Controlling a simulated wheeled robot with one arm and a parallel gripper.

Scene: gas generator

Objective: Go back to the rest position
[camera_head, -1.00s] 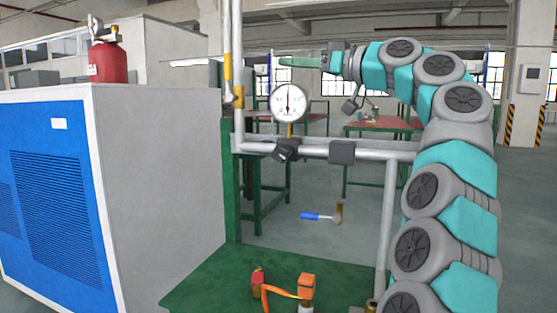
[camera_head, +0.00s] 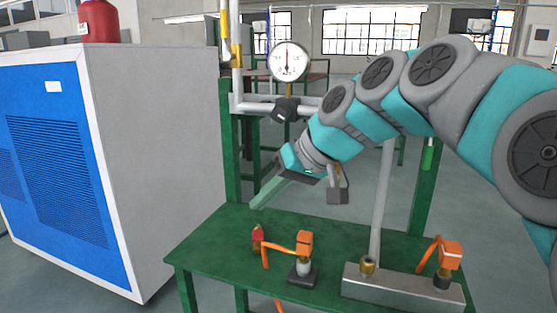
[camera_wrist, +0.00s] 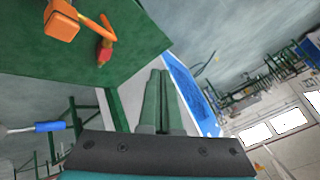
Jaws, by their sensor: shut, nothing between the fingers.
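My gripper (camera_head: 256,206) has long green fingers and hangs over the back left part of the green table (camera_head: 215,243), pointing down and to the left. In the wrist view its fingers (camera_wrist: 158,75) lie side by side, shut, with nothing between them. In the head view my arm comes in from the right and passes in front of the horizontal pipe, hiding part of it.
The pressure gauge (camera_head: 289,62) stands on the pipe behind my arm. On the table are an orange connector (camera_head: 304,243), a red-tipped one (camera_head: 258,237) and another orange connector (camera_head: 451,254) on a metal block (camera_head: 400,287). A blue-fronted cabinet (camera_head: 60,190) stands left.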

